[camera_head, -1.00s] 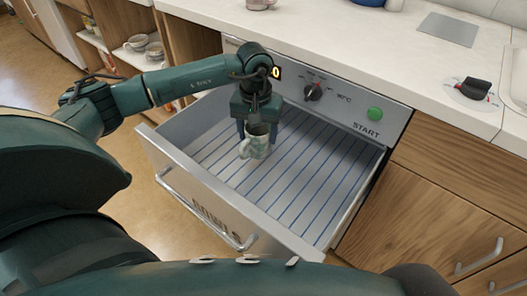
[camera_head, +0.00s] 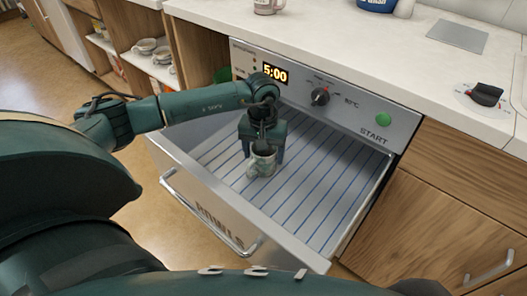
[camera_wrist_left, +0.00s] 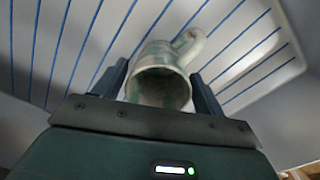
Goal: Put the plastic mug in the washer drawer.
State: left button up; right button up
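A pale mug with green patterning (camera_head: 262,163) is inside the open washer drawer (camera_head: 305,215), over its blue-striped floor. My left gripper (camera_head: 262,150) reaches down over the drawer and is shut on the mug. In the left wrist view the mug (camera_wrist_left: 160,85) sits between the two dark fingers, its opening toward the camera and its handle up and to the right. I cannot tell whether its base touches the drawer floor. My right gripper is not in view.
The washer panel has a lit 5:00 display (camera_head: 275,73), a knob (camera_head: 320,97) and a green start button (camera_head: 383,119). Another mug (camera_head: 268,6) stands on the counter (camera_head: 350,45). Cups (camera_head: 145,47) sit on a shelf at left. The drawer's right side is empty.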

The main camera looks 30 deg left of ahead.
pick_arm(q)
jog(key=shift+o, duration=1.1)
jog(key=shift+r, duration=0.55)
notch_tip(320, 180, up, 11)
jog(key=p, duration=0.2)
jog(key=shift+r, duration=0.15)
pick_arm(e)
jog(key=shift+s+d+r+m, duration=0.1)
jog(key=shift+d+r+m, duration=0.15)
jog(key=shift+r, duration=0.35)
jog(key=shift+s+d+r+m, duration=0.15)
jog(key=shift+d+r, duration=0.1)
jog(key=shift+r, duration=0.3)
pick_arm(q)
jog(key=shift+a, duration=0.1)
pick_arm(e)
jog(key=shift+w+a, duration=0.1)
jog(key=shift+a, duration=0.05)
